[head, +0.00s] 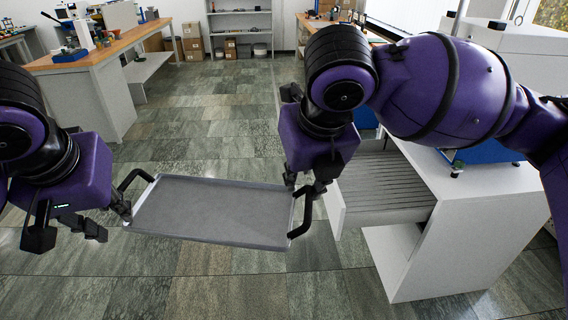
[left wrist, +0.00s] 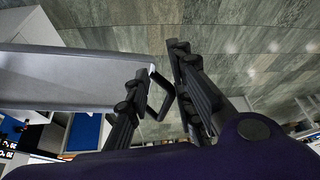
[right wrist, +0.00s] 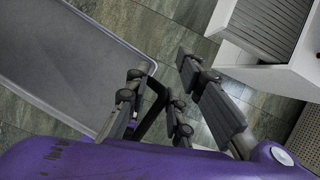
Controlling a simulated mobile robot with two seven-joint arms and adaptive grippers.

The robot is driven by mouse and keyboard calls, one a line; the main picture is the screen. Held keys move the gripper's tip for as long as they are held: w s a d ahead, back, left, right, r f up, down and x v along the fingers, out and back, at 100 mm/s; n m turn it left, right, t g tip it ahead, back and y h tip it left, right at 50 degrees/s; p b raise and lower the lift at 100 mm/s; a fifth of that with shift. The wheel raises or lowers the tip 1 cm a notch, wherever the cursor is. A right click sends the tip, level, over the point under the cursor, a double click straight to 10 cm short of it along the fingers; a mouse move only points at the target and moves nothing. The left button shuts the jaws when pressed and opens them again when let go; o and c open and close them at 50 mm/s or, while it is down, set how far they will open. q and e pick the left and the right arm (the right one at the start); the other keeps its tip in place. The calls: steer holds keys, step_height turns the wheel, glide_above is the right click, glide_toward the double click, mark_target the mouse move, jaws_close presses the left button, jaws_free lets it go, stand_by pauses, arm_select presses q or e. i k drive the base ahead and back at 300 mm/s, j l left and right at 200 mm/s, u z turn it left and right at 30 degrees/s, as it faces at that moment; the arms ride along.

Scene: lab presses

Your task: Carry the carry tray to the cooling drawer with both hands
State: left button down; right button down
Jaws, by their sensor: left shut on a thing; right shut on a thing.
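The grey, empty carry tray (head: 210,211) is held off the floor between my arms, roughly level; it also shows in the left wrist view (left wrist: 60,76) and the right wrist view (right wrist: 65,60). My left gripper (head: 112,214) is shut on its black left handle (left wrist: 160,98). My right gripper (head: 306,187) is shut on its black right handle (head: 302,215), which also shows in the right wrist view (right wrist: 154,103). The cooling drawer (head: 378,186), with a ribbed grey floor, stands pulled out of a white cabinet, just right of the tray and my right gripper. My right arm hides part of it.
The white cabinet (head: 465,225) carries a blue-based device at the right. A wooden-topped bench (head: 100,48) stands at the back left, another at the back right. Shelves (head: 240,25) and cardboard boxes (head: 192,45) line the back wall. The tiled floor between is clear.

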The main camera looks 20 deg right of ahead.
mark_target(363, 182)
steer(key=i, duration=0.9)
steer(key=i+z, duration=0.1)
steer(key=i, duration=0.8)
steer(key=i+j, duration=0.15)
steer(key=i, duration=0.8)
steer(key=z, duration=2.5)
